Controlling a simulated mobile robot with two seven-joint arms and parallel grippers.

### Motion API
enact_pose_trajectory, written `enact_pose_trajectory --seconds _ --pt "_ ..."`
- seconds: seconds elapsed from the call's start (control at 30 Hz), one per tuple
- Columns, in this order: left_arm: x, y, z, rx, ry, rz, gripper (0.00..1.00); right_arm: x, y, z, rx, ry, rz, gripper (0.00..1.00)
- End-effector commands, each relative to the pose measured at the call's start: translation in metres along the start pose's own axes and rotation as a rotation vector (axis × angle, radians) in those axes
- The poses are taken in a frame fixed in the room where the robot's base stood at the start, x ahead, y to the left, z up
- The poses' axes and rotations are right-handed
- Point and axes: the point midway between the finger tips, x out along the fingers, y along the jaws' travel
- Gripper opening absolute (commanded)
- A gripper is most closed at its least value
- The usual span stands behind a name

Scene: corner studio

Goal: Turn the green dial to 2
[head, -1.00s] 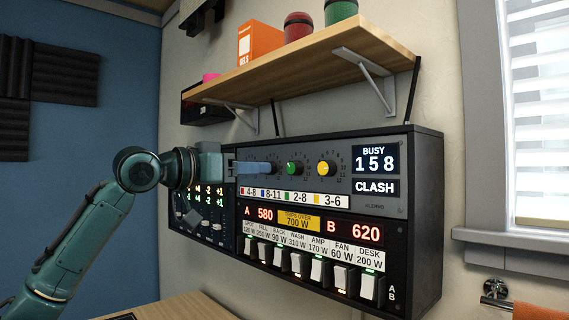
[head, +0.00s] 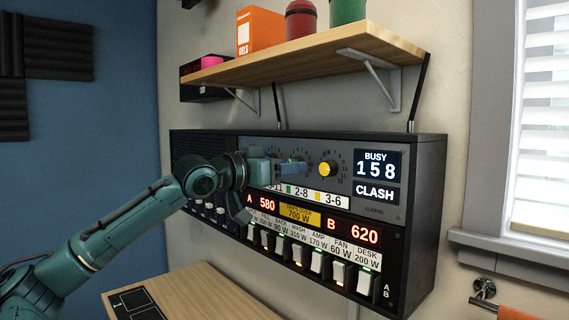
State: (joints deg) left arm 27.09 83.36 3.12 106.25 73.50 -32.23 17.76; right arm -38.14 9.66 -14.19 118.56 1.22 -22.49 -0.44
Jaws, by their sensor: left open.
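The panel (head: 360,208) on the wall holds a row of dials with number scales. The green dial is hidden behind the blue fingers of my left gripper (head: 297,168), which point to the right at its place in the row. My left gripper is open; whether a finger touches the dial cannot be seen. The yellow dial (head: 327,169) shows clear to the right of the fingertips. The label strip (head: 315,196) below reads 2-8 beside a green mark and 3-6 beside a yellow one. My right gripper is not in view.
The display (head: 376,177) reads BUSY 158 and CLASH. A switch row (head: 318,264) with white rockers runs below the dials. A wooden shelf (head: 310,55) with an orange box (head: 259,31) and red and green jars overhangs the panel. A wooden tabletop (head: 205,295) lies below.

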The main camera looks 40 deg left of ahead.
Motion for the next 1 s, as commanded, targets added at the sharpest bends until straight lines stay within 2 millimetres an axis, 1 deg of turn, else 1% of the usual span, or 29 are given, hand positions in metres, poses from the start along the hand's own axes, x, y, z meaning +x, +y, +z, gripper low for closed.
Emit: enact_pose_trajectory --seconds 0.07,0.6,0.83,1.0 --pt "-0.0001 0.0 0.0001 0.0 0.0 0.0 0.5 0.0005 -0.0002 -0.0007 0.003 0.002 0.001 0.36" --pt "-0.0002 0.0 -0.0001 0.0 0.0 0.0 0.06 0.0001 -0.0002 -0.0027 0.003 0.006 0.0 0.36" --pt "-0.0002 0.0001 -0.0001 -0.018 0.001 0.0 0.05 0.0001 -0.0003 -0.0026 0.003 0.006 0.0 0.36" --pt "-0.0001 0.0004 0.0 -0.08 0.006 0.002 0.05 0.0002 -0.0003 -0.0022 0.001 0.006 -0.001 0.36"
